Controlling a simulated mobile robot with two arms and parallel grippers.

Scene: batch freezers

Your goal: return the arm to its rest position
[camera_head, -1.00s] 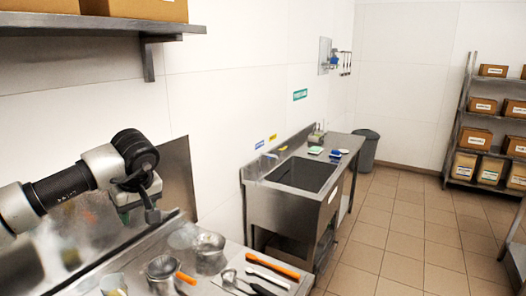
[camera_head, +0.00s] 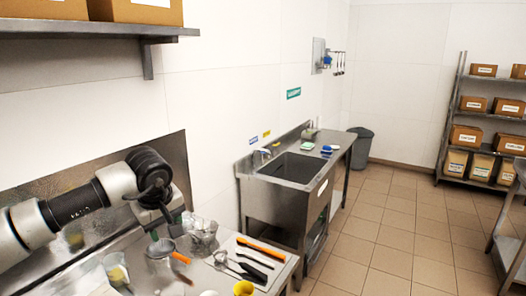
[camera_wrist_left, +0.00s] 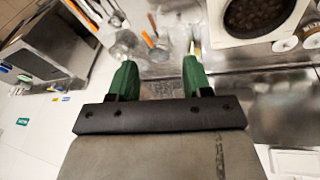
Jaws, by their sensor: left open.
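My left arm comes in from the left in the head view. Its gripper (camera_head: 152,220) hangs over the back of the steel counter (camera_head: 215,275), close to the wall. In the left wrist view the two green fingers of my left gripper (camera_wrist_left: 154,78) stand apart with nothing between them. The utensils on the counter lie beyond the fingertips. My right gripper is in neither view.
A strainer with an orange handle (camera_head: 178,255), clear containers (camera_head: 203,229), several utensils and a yellow cup (camera_head: 243,288) stand on the counter. A steel sink unit (camera_head: 274,205) is beyond it. A shelf (camera_head: 100,29) juts out above. The tiled floor (camera_head: 385,235) is open.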

